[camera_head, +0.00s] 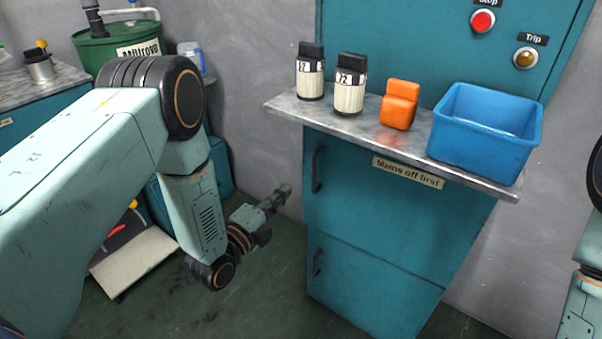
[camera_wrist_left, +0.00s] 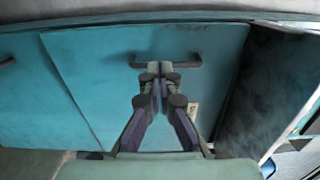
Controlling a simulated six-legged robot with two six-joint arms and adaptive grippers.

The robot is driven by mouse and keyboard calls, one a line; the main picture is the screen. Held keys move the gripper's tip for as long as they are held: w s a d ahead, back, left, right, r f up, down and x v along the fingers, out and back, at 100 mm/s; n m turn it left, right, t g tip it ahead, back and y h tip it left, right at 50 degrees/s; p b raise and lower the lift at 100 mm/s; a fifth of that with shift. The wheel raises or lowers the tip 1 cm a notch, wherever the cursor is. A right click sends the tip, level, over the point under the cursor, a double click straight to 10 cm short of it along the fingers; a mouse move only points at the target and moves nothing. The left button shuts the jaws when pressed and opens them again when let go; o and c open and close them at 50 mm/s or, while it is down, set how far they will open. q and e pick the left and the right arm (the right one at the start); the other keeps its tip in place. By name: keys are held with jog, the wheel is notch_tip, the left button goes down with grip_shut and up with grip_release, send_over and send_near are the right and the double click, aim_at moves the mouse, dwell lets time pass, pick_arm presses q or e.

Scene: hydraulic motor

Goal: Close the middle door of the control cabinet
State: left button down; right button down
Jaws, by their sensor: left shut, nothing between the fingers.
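The teal control cabinet's middle door (camera_head: 360,200) is below the metal shelf and carries a dark vertical handle (camera_head: 318,168) at its left edge. It looks flush or nearly flush with the front; I cannot tell if a small gap remains. My left gripper (camera_head: 284,191) is shut and empty, just left of this door's handle side. In the left wrist view the shut fingertips (camera_wrist_left: 160,68) overlap the handle (camera_wrist_left: 185,64) in front of the middle door (camera_wrist_left: 110,80); contact cannot be told. The lower door (camera_head: 370,285) appears closed. My right gripper is out of view.
The shelf (camera_head: 285,104) juts out above the doors, bearing two black-capped bottles (camera_head: 349,85), an orange object (camera_head: 399,105) and a blue bin (camera_head: 480,155). A green drum (camera_head: 95,50) stands at the back left.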

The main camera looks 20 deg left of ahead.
aim_at(310, 166)
pick_arm(q)
jog(key=b+x, duration=0.2)
jog(key=x, duration=0.6)
jog(key=shift+w+f, duration=0.2)
jog(key=shift+w, duration=0.15)
jog(key=shift+w+f+b, duration=0.15)
jog(key=shift+w+b, duration=0.15)
jog(key=shift+w, duration=0.4)
jog(key=shift+s+d, duration=0.1)
jog(key=shift+s, duration=0.05)
